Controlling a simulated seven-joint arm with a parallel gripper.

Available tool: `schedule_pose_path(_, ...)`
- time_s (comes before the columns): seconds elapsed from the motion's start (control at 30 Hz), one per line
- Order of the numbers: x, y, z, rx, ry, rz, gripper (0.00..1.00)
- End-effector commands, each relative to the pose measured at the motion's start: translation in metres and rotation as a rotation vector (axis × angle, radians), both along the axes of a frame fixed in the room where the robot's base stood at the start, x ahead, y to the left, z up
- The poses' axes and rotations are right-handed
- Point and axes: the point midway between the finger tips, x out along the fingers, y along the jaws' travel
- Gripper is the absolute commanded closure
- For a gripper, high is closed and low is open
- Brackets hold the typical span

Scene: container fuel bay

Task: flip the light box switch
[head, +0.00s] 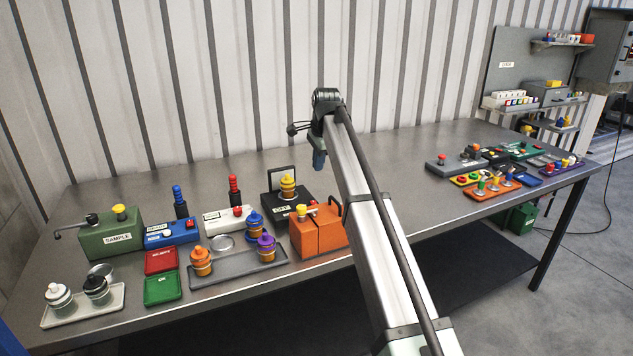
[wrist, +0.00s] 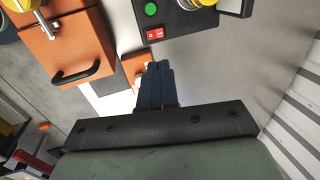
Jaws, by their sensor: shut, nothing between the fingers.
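A black box (head: 270,207) with a dark upright frame behind it stands mid-table; a yellow jar (head: 288,187) is on it. In the wrist view the black box (wrist: 180,18) shows a green round button (wrist: 151,8) and a red rocker switch (wrist: 155,34). No readable label marks it as the light box. My gripper (head: 319,165) is above the table, right of the black box. In the wrist view my gripper (wrist: 157,66) is shut and empty, its fingertips appearing just below the red switch. The switch's position is unclear.
An orange box (head: 318,231) with a dark handle stands close in front. In the wrist view the orange box (wrist: 62,42) is left of my fingers. A grey tray (head: 228,276) with jars lies left. Bare table (head: 395,172) lies right of my arm.

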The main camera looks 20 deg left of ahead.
Motion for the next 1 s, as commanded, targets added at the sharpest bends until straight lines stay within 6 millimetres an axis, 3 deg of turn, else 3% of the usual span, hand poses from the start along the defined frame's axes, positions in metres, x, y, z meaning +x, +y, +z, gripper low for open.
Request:
schedule_pose_path(0.27, 0.0, 0.0, -0.001, -0.001, 0.001, 0.0, 1.0)
schedule_pose_path(0.47, 0.002, 0.003, -0.014, -0.001, 0.001, 0.0, 1.0)
schedule_pose_path(1.0, 0.018, 0.018, -0.102, -0.001, 0.001, 0.0, 1.0)
